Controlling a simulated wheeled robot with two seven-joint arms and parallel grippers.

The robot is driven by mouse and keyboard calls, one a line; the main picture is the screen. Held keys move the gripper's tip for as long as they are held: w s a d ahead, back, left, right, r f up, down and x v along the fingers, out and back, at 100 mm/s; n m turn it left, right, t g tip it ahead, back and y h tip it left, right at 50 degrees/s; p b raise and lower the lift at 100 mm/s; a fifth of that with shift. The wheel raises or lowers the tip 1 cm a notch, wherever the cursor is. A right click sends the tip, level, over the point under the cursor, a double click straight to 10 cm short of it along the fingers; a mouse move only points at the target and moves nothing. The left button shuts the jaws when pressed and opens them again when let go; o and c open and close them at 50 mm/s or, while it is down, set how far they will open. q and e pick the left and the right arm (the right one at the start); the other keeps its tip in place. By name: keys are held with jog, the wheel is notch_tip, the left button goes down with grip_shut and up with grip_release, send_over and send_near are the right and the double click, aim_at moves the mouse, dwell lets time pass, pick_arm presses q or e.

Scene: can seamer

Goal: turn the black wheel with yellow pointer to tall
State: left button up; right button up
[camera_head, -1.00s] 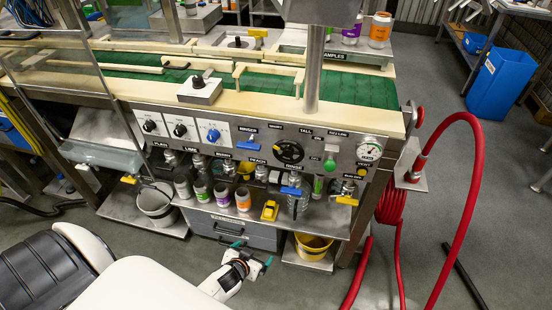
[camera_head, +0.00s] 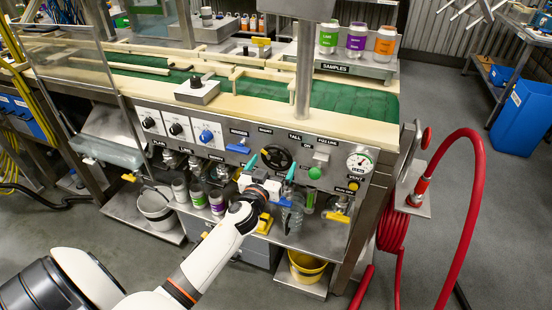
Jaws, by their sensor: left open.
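The black wheel (camera_head: 279,158) is on the front panel of the machine, with labels above it; the TALL label (camera_head: 295,138) is at its upper right. My left gripper (camera_head: 271,168) is open just in front of the wheel's lower part. One teal fingertip is at the wheel's left and the other at its lower right. I cannot tell whether they touch it. The gripper body hides some of the panel below the wheel. My right gripper is not in view.
Left of the wheel are a blue lever (camera_head: 237,148) and several knobs. Right of it are a green button (camera_head: 315,172) and a gauge (camera_head: 359,161). Cans and a clear bottle (camera_head: 291,215) stand on the shelf below. A red hose (camera_head: 468,210) hangs at the right.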

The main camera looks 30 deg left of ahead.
aim_at(276, 160)
pick_arm(q)
jog(key=shift+x, duration=1.7)
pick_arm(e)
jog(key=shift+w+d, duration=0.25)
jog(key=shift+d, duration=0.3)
pick_arm(q)
jog(key=c, duration=0.8)
jog(key=shift+o, duration=0.2)
